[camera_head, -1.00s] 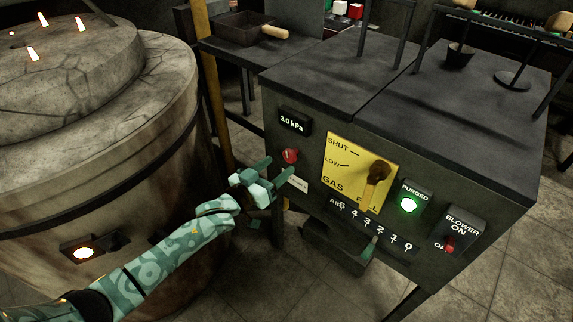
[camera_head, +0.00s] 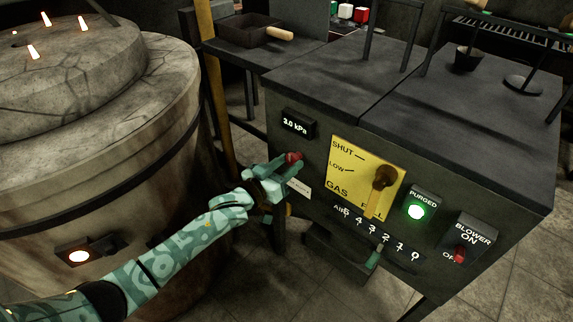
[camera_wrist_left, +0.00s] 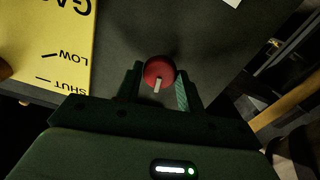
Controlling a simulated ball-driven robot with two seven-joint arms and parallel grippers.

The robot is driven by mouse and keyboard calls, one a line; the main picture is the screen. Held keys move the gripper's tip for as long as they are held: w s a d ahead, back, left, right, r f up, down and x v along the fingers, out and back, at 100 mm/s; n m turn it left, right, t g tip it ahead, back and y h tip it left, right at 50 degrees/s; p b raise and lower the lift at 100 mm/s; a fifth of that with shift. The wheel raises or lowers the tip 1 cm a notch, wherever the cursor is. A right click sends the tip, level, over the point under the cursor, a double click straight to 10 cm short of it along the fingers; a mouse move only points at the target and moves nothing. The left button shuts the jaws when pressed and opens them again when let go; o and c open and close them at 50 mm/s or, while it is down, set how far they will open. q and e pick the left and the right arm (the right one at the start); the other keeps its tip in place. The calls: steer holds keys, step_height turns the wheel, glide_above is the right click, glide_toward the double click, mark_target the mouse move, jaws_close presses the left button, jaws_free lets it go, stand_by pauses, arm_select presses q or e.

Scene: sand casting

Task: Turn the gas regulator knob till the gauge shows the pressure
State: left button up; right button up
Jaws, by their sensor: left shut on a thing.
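The red gas regulator knob (camera_head: 293,158) is on the left part of the dark panel, under the gauge. The small gauge display (camera_head: 298,123) appears to read 3.0 kPa, though its first digit is a little blurred. My left gripper (camera_head: 283,170) is at the panel and shut on the knob, hiding part of it. In the left wrist view the knob (camera_wrist_left: 158,70) sits between the two fingers of my left gripper (camera_wrist_left: 160,88), with its white mark pointing toward the gripper's palm. My right gripper is not in view.
Right of the knob is a yellow gas plate (camera_head: 346,171) with a lever (camera_head: 376,193) hanging toward FULL. A green PURGED lamp (camera_head: 416,212) is lit, and a red blower switch (camera_head: 459,255) is at the right. A round furnace (camera_head: 110,180) stands close on the left.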

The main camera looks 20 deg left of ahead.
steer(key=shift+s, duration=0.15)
arm_select(q)
steer(key=m+p, duration=0.1)
steer(key=m, duration=0.1)
steer(key=shift+r+m, duration=0.1)
steer(key=shift+m, duration=0.3)
steer(key=m+p, duration=0.1)
steer(key=m, duration=0.2)
steer(key=shift+m, duration=0.3)
steer(key=m, duration=0.3)
steer(key=shift+m, duration=0.3)
steer(key=m, duration=0.4)
steer(key=shift+f, duration=0.2)
steer(key=shift+m, duration=0.8)
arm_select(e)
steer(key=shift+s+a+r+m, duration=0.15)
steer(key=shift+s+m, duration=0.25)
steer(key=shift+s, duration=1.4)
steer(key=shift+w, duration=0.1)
arm_select(q)
steer(key=o, duration=1)
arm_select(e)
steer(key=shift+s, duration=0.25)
